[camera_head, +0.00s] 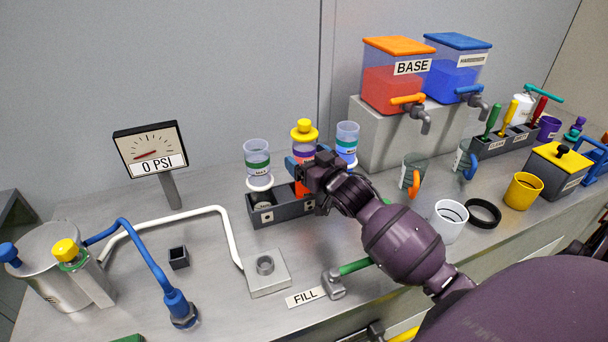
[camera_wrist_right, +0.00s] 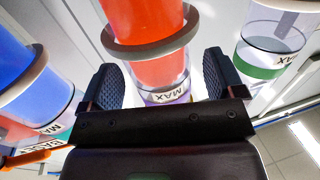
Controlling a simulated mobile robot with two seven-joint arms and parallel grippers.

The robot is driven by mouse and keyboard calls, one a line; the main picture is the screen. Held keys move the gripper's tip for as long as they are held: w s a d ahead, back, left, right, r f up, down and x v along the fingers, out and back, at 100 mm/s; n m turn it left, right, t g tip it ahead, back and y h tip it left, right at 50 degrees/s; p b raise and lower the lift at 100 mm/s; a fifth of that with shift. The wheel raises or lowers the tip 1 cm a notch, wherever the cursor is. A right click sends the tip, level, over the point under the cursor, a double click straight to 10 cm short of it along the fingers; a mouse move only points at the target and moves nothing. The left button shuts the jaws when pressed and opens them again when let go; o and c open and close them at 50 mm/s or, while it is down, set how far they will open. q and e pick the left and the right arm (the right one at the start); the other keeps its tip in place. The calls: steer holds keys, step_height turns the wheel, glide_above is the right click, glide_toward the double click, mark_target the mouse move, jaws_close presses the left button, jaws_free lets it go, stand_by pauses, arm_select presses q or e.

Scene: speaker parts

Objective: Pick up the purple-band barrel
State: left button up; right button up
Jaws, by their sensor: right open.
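The purple-band barrel (camera_head: 302,153) has a yellow cap and red-orange contents. It stands upright in the dark rack (camera_head: 283,212), between a green-band barrel (camera_head: 257,160) and a blue-band barrel (camera_head: 347,140). My right gripper (camera_head: 305,172) is at the purple-band barrel and hides part of it. In the right wrist view the open fingers (camera_wrist_right: 160,85) lie on either side of the purple-band barrel (camera_wrist_right: 145,20), near its MAX label, with gaps visible. The green-band barrel (camera_wrist_right: 270,45) and blue-band barrel (camera_wrist_right: 35,85) flank the gripper there. My left gripper is not in view.
A pressure gauge (camera_head: 150,150) reading 0 PSI stands at the left. BASE (camera_head: 390,85) and hardener (camera_head: 455,75) dispensers stand on a grey block behind. A white cup (camera_head: 448,222) and black ring (camera_head: 483,213) lie to the right. The front-middle bench holds a fill fitting (camera_head: 334,283).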

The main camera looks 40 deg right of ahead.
steer(key=shift+w, duration=0.7)
steer(key=shift+c, duration=0.2)
steer(key=c, duration=1.4)
steer(key=shift+c, duration=0.9)
steer(key=shift+r, duration=0.15)
